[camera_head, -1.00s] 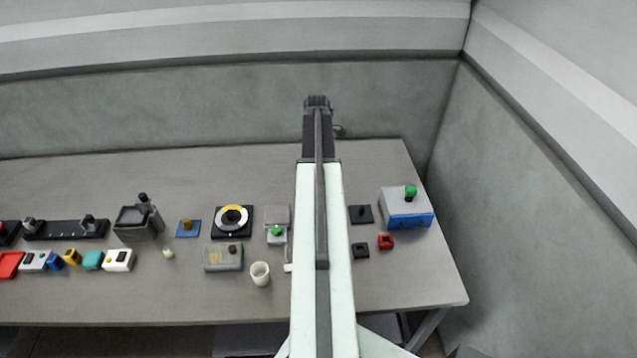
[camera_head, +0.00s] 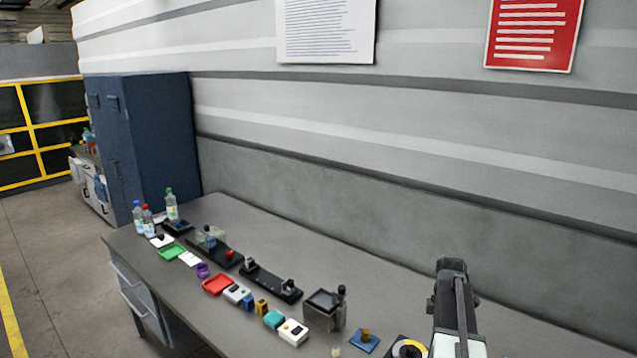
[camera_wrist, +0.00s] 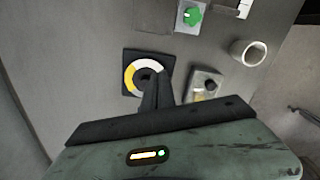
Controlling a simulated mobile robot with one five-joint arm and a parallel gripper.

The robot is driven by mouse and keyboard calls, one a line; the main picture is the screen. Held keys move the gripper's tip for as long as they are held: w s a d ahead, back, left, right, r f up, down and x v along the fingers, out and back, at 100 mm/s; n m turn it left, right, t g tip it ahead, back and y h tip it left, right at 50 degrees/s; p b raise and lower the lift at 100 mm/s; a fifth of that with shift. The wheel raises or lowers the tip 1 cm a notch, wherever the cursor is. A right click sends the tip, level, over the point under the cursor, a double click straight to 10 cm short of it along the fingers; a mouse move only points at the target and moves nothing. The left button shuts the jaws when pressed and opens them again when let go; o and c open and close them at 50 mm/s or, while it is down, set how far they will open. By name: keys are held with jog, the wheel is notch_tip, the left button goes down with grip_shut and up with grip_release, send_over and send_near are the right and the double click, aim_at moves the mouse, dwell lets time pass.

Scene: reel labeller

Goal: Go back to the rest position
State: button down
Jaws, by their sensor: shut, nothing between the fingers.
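My gripper (camera_head: 452,268) is at the lower right of the head view, raised over the grey bench (camera_head: 330,258) at the end of my arm. In the wrist view my gripper (camera_wrist: 150,82) is shut and empty. Its fingertips overlap the black square plate with a yellow and white ring (camera_wrist: 128,77) in the picture. I cannot tell the height between them. Part of that ringed plate (camera_head: 402,350) also shows at the bottom edge of the head view, beside my arm.
A grey box with a black knob (camera_wrist: 204,85), a white cup (camera_wrist: 248,53) and a green knob (camera_wrist: 191,17) lie near. Black holders (camera_head: 270,284), a red tray (camera_head: 217,284) and bottles (camera_head: 145,218) line the bench. A blue cabinet (camera_head: 155,140) stands beyond; the wall runs behind.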

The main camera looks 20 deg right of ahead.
jog(key=w+a+f+b, duration=0.2)
jog(key=a+f, duration=0.1)
jog(key=a, duration=1.1)
jog(key=w+a+f+b, duration=0.2)
jog(key=a+f+b, duration=0.1)
jog(key=a, duration=1.1)
jog(key=s+a+f+m+b, duration=0.1)
jog(key=s+a+m, duration=0.5)
jog(key=a+m, duration=0.4)
jog(key=shift+a+f+m, duration=0.15)
jog(key=shift+a+m, duration=0.1)
jog(key=shift+m, duration=0.55)
jog(key=shift+s, duration=0.1)
